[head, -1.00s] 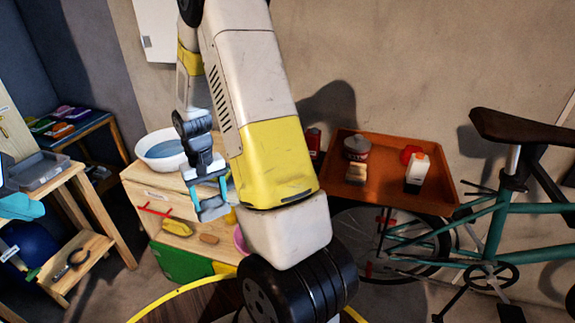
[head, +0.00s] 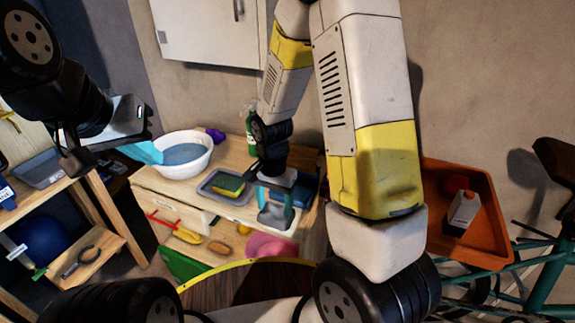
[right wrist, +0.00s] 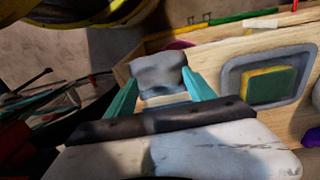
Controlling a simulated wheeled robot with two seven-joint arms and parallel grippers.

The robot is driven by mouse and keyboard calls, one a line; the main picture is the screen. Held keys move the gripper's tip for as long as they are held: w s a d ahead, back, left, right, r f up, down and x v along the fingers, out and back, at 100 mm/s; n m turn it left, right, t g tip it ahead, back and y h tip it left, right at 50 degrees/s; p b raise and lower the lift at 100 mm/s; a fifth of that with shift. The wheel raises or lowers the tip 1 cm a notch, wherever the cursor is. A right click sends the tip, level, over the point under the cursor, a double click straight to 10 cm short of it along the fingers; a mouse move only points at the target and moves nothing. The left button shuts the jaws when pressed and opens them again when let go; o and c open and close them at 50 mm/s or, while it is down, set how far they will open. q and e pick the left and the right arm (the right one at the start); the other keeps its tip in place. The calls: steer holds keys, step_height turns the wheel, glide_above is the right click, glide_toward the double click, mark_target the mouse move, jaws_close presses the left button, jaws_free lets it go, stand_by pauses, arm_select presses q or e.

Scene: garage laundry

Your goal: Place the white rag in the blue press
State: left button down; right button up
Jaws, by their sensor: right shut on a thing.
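My right gripper (head: 275,205) is shut on the white rag (head: 273,217), which looks pale grey and crumpled. It is at the right part of the wooden cabinet's front edge. In the right wrist view the rag (right wrist: 158,74) sits between the teal fingers (right wrist: 160,92). I cannot tell whether its lower side touches the cabinet. I cannot make out the blue press for certain; a small blue patch (head: 304,192) shows just right of the right gripper, mostly hidden by the arm. My left gripper (head: 142,152) is at the upper left, near the basin, its jaw opening unclear.
The wooden cabinet (head: 165,187) carries a white basin (head: 204,160) of water, a grey tray (head: 210,188) with a yellow-green sponge (head: 229,185) and a green spray bottle (head: 251,140). A pink thing (head: 270,246) is at its front. An orange tray (head: 483,240) stands right.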

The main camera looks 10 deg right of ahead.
steer(key=w+d, duration=0.2)
steer(key=w, duration=0.1)
steer(key=w+d, duration=0.2)
steer(key=w, duration=0.1)
steer(key=w+d, duration=0.2)
steer(key=w, duration=0.2)
steer(key=shift+d, duration=0.35)
steer(key=shift+w+d, duration=0.8)
steer(key=shift+w, duration=0.35)
steer(key=shift+f, duration=0.75)
steer(key=o, duration=1.5)
steer(key=shift+f, duration=0.15)
